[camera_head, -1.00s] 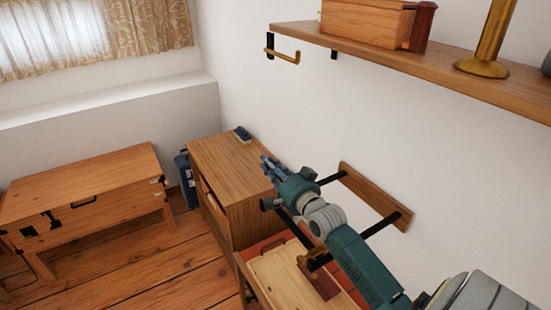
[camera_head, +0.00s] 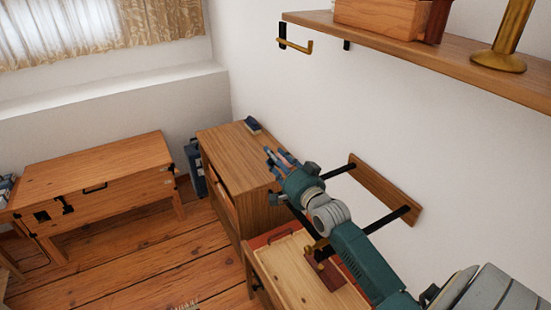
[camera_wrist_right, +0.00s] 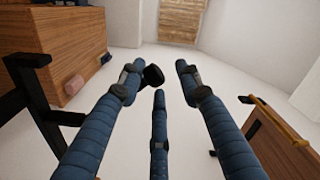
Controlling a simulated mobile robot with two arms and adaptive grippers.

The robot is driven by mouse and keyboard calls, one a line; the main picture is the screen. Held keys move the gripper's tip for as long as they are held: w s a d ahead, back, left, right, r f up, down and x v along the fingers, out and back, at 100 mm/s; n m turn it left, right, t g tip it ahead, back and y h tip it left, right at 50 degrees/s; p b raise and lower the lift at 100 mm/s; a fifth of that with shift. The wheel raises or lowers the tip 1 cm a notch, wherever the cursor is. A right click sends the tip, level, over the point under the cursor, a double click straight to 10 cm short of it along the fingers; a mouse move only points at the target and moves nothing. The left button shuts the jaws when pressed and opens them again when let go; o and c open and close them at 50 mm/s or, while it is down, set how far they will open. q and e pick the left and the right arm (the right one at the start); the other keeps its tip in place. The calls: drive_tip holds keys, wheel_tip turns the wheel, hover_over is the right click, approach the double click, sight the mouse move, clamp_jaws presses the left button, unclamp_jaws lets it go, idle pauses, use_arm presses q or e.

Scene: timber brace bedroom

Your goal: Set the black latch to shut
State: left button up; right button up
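Black metal fittings show on the front of the wooden chest (camera_head: 110,165) at the left in the head view. One, a dark latch-like piece (camera_head: 67,204), sits right of a black square plate (camera_head: 41,216); its setting is too small to tell. My right gripper (camera_head: 276,160) is far from it, in front of the wall by the wooden cabinet. My left gripper is not in view.
A wooden cabinet (camera_head: 228,150) stands between the chest and my right arm. A wall rack with black bars (camera_head: 385,190) is behind that arm, and a shelf (camera_head: 440,58) hangs above. A tan-topped wooden box (camera_head: 285,275) lies below. Floor before the chest (camera_head: 140,255) looks clear.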

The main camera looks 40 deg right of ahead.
drive_tip(key=shift+s, duration=0.25)
drive_tip(key=s+a, duration=0.1)
drive_tip(key=s, duration=1)
drive_tip(key=shift+s+a, duration=0.15)
drive_tip(key=shift+s, duration=0.1)
